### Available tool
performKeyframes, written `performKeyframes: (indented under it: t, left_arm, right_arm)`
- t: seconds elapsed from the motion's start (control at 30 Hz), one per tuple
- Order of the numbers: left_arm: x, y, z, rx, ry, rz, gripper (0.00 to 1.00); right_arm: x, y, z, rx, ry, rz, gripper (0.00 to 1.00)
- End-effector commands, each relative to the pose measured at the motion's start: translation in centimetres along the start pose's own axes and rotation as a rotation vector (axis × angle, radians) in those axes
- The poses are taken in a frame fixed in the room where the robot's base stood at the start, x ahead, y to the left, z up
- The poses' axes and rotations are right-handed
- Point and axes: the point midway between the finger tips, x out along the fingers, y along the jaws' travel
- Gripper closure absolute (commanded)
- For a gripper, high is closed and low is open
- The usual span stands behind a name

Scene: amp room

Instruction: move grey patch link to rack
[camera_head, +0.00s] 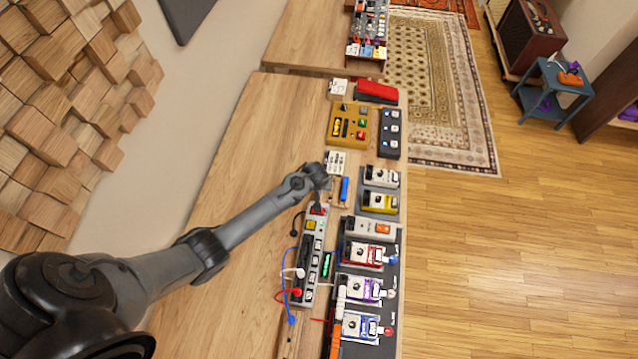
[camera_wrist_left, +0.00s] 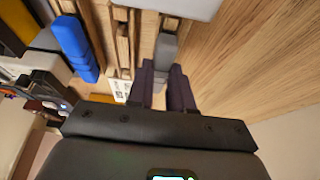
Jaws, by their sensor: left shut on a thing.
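The grey patch link (camera_wrist_left: 165,48) is in the left wrist view, gripped between the dark fingers of my left gripper (camera_wrist_left: 166,78). Its far end lies beside the wooden slats of the rack (camera_wrist_left: 124,45); I cannot tell whether it touches them. A blue link (camera_wrist_left: 75,45) is on the other side of these slats. In the head view the blue link (camera_head: 345,188) shows beside my left arm's end, with a little of the wooden rack (camera_head: 335,194) next to it. There the arm hides the grey link and the fingers. My right gripper is not in view.
A power strip (camera_head: 312,262) with red, white and blue cables stands just in front of the arm's end. Several effect pedals (camera_head: 362,255) line the table's right side. A yellow pedal (camera_head: 346,125) stands farther back. The wooden tabletop (camera_head: 250,150) on the left is clear.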

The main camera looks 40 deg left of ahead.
Motion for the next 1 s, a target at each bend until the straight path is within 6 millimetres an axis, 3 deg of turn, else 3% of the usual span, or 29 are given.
performKeyframes:
  t: [0.1, 0.13, 0.3, 0.53, 0.67, 1.0]
  left_arm:
    - [-0.01, 0.01, -0.02, -0.001, 0.000, 0.000, 1.00]
    - [-0.01, 0.00, -0.02, -0.001, 0.000, 0.000, 0.78]
    - [-0.01, 0.00, -0.01, -0.001, 0.000, 0.000, 0.52]
    - [0.01, -0.01, 0.03, -0.001, -0.001, -0.001, 0.48]
    - [0.02, -0.01, 0.03, -0.001, -0.001, -0.001, 0.29]
    - [-0.07, -0.01, -0.01, -0.001, -0.001, -0.001, 0.29]
  right_arm:
    - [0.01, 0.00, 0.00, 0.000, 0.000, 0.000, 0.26]
    - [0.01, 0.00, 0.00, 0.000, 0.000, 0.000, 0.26]
    - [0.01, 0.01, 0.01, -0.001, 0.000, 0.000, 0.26]
    - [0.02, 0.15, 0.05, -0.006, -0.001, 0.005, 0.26]
    - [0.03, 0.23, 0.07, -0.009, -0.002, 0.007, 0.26]
    - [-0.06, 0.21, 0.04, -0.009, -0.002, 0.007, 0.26]
